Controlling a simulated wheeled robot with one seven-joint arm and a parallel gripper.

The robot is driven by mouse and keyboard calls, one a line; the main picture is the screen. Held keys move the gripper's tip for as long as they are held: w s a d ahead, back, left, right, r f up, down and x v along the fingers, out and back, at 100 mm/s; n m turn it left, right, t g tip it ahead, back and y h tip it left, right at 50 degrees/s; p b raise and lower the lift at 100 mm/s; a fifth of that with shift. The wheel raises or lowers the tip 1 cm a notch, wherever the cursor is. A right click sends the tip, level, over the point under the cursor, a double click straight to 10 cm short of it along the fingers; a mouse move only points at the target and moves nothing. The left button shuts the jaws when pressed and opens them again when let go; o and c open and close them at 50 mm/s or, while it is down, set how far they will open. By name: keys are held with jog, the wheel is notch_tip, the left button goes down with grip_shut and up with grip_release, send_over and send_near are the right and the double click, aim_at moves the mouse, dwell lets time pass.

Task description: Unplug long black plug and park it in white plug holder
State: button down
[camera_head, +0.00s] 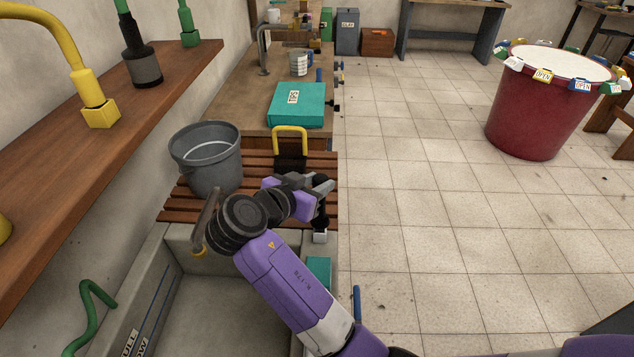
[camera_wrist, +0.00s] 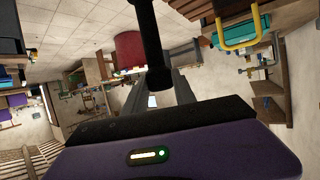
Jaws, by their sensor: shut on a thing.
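My gripper (camera_head: 318,187) is shut on a long black plug (camera_head: 321,222) above the right edge of the slatted rack. The plug hangs downward from the jaws in the head view. A small white block (camera_head: 320,238), which looks like the white plug holder, shows directly under the plug's lower end; I cannot tell whether the plug is seated in it or only in front of it. In the wrist view the black plug (camera_wrist: 153,45) runs up from between my gripper's fingers (camera_wrist: 165,95) to the top edge.
A grey bucket (camera_head: 207,160) stands on the slatted wood rack (camera_head: 178,207), left of my arm. A stone sink (camera_head: 215,300) lies below. A teal box (camera_head: 296,104) sits on the bench behind. Yellow and green fittings stand on the left shelf (camera_head: 60,150).

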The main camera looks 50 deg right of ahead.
jog(key=shift+f+b, duration=0.65)
jog(key=shift+f, duration=0.2)
jog(key=c, duration=0.9)
grip_release()
jog(key=shift+b+v, duration=0.6)
jog(key=shift+v, duration=3.3)
jog(key=shift+f, duration=0.1)
